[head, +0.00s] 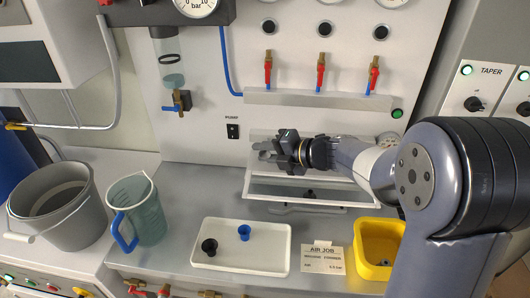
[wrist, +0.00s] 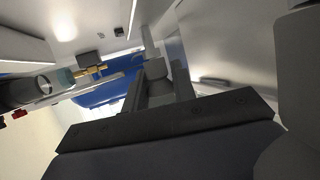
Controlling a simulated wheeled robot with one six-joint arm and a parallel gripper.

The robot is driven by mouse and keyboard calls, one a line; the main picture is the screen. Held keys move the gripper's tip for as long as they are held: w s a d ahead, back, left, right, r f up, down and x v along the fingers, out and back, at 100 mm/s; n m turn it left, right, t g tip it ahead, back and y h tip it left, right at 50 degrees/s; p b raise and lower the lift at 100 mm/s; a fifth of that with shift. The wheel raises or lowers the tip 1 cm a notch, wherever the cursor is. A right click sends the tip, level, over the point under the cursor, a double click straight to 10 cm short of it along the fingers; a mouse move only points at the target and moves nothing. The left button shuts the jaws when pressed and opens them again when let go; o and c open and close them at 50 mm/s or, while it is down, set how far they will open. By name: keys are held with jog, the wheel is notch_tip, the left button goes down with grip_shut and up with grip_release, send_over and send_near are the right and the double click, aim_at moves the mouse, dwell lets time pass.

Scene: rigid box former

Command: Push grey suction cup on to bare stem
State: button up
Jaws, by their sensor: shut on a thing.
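My gripper (head: 268,152) is in front of the back panel, over the open window in the machine, with its fingers pointing left. In the wrist view my gripper (wrist: 158,92) is shut on a small grey piece (wrist: 155,69), which looks like the grey suction cup. In the head view the piece is too small and too close in colour to the fingers to make out. A dark fitting (head: 309,193) shows in the window below my wrist; I cannot tell whether it is a stem. No bare stem can be made out clearly.
A white tray (head: 270,266) holds a black cup (head: 209,247) and a blue cup (head: 244,232). A yellow bin (head: 372,270) and a job card (head: 322,258) are to its right. A clear jug (head: 143,214) and grey bucket (head: 62,205) stand left. Valves with red handles (head: 320,72) are above.

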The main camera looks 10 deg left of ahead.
jog(key=o, duration=1.1)
jog(key=shift+s, duration=0.1)
jog(key=shift+s+d+b, duration=0.2)
jog(key=shift+s+b, duration=0.35)
jog(key=shift+s, duration=3.4)
jog(key=shift+w, duration=0.1)
jog(key=shift+w+a+p, duration=0.15)
jog(key=shift+w+p, duration=0.25)
jog(key=shift+w, duration=2.85)
